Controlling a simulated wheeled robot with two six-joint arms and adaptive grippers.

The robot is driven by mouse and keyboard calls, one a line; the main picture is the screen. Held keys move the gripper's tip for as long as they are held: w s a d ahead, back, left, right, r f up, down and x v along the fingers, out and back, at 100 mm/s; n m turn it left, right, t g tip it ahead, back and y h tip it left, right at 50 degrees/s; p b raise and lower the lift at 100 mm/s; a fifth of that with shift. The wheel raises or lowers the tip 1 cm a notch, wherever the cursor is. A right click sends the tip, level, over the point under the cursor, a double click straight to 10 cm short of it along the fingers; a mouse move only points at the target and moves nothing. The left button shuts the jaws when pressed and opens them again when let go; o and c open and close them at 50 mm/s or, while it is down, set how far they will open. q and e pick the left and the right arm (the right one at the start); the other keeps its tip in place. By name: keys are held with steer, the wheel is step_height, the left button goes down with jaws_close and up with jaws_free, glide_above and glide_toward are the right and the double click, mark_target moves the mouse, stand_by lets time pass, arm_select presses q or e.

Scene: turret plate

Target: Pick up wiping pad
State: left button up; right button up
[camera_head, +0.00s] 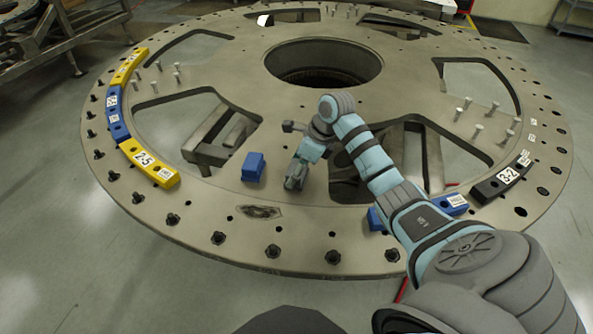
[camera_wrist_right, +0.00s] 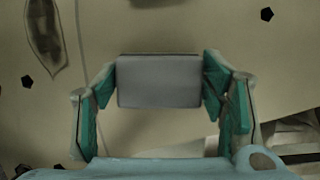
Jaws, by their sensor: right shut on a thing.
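The wiping pad (camera_wrist_right: 158,83) shows in the right wrist view as a plain grey block with a dark far edge. It sits between the two green-padded fingers of my right gripper (camera_wrist_right: 160,88), which is shut on its two sides. In the head view my right gripper (camera_head: 297,176) reaches down over the front part of the turret plate (camera_head: 330,232). The pad is hard to tell from the gripper there. I cannot tell whether the pad touches the plate. My left gripper is not in view.
A blue block (camera_head: 253,167) stands just left of my right gripper. A dark stained patch (camera_head: 258,211) lies in front of it. Yellow and blue curved pieces (camera_head: 148,163) line the left rim; a black piece (camera_head: 502,181) is at right. Large cutouts and upright bolts break up the plate.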

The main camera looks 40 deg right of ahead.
step_height(320, 180, up, 12)
steer(key=shift+r+p, duration=0.1)
steer(key=shift+p, duration=0.55)
steer(key=shift+c, duration=0.8)
step_height(320, 180, up, 8)
steer(key=p, duration=0.6)
steer(key=shift+f, duration=0.2)
